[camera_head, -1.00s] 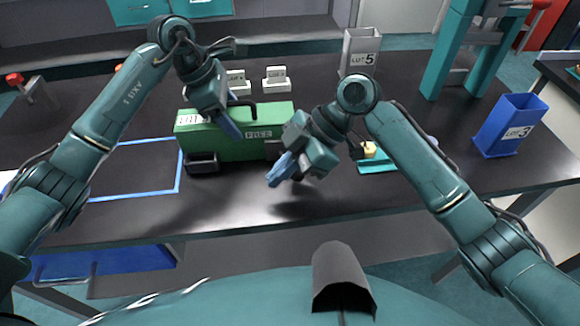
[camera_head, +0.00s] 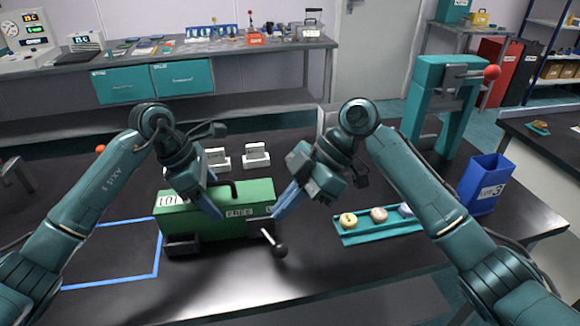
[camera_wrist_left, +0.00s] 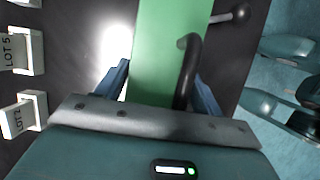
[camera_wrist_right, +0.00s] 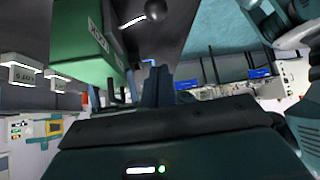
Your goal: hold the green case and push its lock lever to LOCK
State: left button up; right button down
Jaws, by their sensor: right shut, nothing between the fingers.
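The green case (camera_head: 225,228) stands on the dark table and has a dark handle on top. Its lock lever sticks out at the front right, with a dark ball knob (camera_head: 280,250) that also shows in the left wrist view (camera_wrist_left: 240,12) and right wrist view (camera_wrist_right: 155,10). My left gripper (camera_head: 212,205) comes down over the case. In the left wrist view its fingers (camera_wrist_left: 160,90) lie against both sides of the green body. My right gripper (camera_head: 284,204) is shut and empty at the case's right end, above and apart from the knob.
A teal tray (camera_head: 372,237) with several round pieces lies to the right. A blue bin (camera_head: 485,185) and a teal press (camera_head: 440,90) stand further right. White lot holders (camera_head: 256,155) stand behind the case. A blue outlined area (camera_head: 157,255) is at left.

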pick_arm(q)
jog(key=o, duration=0.4)
jog(key=shift+o, duration=0.2)
jog(key=shift+r, duration=0.1)
